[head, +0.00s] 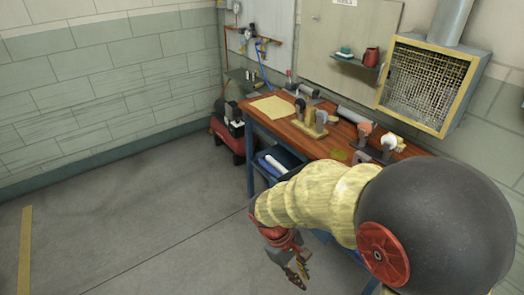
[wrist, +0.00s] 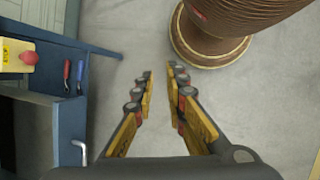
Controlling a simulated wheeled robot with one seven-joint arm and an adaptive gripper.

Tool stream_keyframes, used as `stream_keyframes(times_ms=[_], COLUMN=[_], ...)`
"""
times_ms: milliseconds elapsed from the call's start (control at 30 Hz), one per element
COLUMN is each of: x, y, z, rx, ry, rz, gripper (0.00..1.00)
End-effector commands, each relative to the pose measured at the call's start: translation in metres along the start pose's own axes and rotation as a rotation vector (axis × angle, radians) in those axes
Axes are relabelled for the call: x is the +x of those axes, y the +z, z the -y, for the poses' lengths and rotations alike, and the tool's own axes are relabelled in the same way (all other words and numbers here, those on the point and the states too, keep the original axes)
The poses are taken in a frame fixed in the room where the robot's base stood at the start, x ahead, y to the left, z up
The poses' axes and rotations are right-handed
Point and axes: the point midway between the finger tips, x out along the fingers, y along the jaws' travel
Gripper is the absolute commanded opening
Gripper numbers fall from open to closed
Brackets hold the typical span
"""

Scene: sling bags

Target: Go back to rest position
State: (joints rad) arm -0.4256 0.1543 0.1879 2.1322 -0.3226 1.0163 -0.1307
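My gripper (head: 298,271) hangs low in front of the workbench in the head view, above the grey floor. In the wrist view its two fingers (wrist: 160,75) stand apart with a clear gap between the tips. Only bare floor shows between them, and they hold nothing. My arm covers the bench's near right part in the head view.
A wooden-topped workbench (head: 262,123) with blue legs holds several tools. A blue frame (wrist: 106,51) with red- and blue-handled tools is left of the fingers in the wrist view. A red machine (head: 232,135) stands by the wall. The left floor is clear.

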Motion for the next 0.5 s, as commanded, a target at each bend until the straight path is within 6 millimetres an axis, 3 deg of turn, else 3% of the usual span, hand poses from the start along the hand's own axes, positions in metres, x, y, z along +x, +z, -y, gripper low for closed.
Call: stream_keyframes(times_ms=[200, 500], x=[-0.043, -0.09], y=[0.042, 0.099], z=[0.003, 0.005], rx=[0.291, 0.562], ry=[-0.102, -0.188], rz=[-0.205, -0.464], gripper=[0.14, 0.14])
